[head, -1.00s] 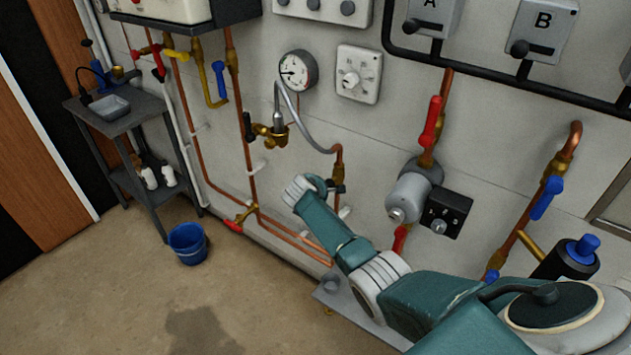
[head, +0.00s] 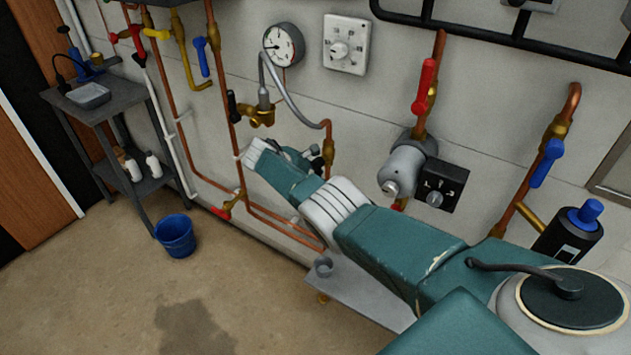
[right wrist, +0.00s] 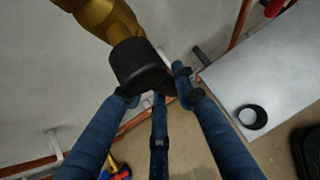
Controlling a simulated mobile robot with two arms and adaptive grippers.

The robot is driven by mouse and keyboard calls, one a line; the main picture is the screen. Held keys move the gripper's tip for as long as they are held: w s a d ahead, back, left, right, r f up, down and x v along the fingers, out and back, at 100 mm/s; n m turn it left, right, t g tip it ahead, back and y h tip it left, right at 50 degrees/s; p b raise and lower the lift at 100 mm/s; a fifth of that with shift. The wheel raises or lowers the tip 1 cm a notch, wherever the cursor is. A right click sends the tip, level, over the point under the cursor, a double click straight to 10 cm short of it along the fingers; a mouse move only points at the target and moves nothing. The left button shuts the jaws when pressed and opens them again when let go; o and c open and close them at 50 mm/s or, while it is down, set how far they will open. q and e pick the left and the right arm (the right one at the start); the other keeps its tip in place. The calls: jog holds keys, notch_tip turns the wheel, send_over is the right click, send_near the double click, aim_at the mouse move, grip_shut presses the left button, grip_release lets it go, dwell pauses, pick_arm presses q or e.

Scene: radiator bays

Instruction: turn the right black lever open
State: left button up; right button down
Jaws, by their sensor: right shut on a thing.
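The right black lever (right wrist: 140,66) sits on a brass valve body (right wrist: 98,18) in the right wrist view. My right gripper (right wrist: 154,88) has its blue fingers closed around the lever's dark end. In the head view the lever (head: 316,163) is small and dark beside the copper pipe below the grey hose's right end. My right gripper there is mostly hidden by my own wrist. The left black lever (head: 232,104) is upright beside the brass fitting at the hose's other end. My left gripper is not in view.
A round gauge (head: 283,44) and a white dial box (head: 346,44) are above. A red lever (head: 424,87), a grey cylinder (head: 402,170) and a black box (head: 440,186) are to the right. A low grey shelf (head: 362,297) is below my arm.

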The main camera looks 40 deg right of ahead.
jog(key=shift+s+f, duration=0.1)
jog(key=shift+f, duration=0.05)
jog(key=c, duration=1.4)
grip_release()
jog(key=shift+o, duration=0.2)
jog(key=shift+a, duration=0.1)
jog(key=shift+a+r, duration=0.35)
jog(key=shift+r, duration=0.15)
jog(key=v, duration=1)
jog(key=shift+a+r, duration=0.2)
jog(key=shift+a, duration=0.15)
